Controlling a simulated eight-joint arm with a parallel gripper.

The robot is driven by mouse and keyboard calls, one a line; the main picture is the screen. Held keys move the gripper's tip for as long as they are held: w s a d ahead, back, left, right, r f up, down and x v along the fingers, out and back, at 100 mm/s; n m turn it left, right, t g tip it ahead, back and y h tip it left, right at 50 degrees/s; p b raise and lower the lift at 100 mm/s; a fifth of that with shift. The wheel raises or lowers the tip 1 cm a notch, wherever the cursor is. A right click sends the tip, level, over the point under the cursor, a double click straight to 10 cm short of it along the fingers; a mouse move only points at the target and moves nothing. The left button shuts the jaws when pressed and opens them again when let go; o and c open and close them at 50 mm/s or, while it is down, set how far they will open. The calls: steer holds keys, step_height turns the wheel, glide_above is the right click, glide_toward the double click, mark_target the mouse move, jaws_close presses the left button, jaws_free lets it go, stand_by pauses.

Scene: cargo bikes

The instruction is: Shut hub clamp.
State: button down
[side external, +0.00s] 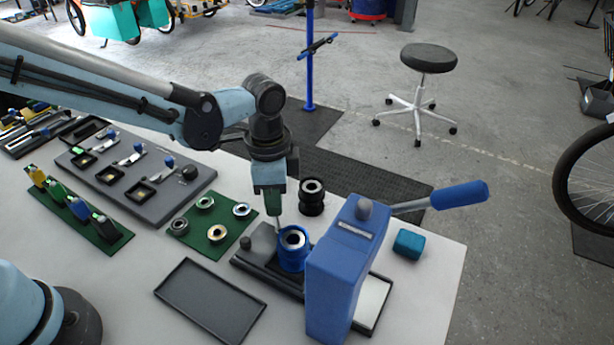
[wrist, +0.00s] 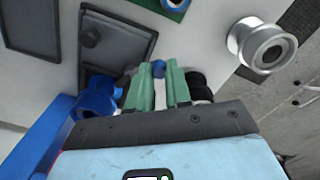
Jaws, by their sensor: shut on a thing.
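The hub clamp (side external: 292,260) is a blue ring on a black base, with a silver-and-dark hub in its middle. Its blue side also shows in the wrist view (wrist: 97,103). My gripper (side external: 274,208) points down just behind and left of the ring. The lever's lower part is mostly hidden in the side view. I cannot tell how tightly the ring is closed.
A tall blue press (side external: 340,270) with a long handle (side external: 460,195) stands right beside the clamp. A dark stacked part (side external: 311,198) stands close behind my gripper. A green mat (side external: 215,235) with several rings and an empty black tray (side external: 210,300) lie left.

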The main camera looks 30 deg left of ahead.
stand_by(0.3)
steer(key=c, duration=1.1)
jaws_free()
steer(key=shift+o, duration=0.2)
step_height(320, 180, up, 12)
steer(key=s+a+f+n+t, duration=0.1)
steer(key=s+a+n+t, duration=0.2)
steer(key=a, duration=0.5)
steer(key=s+a+f+n+t, duration=0.1)
steer(key=s+a+n+t, duration=0.3)
steer(key=a+n, duration=0.4)
steer(key=shift+s+a+f, duration=0.25)
steer(key=shift+s+f, duration=0.15)
steer(key=shift+s, duration=0.2)
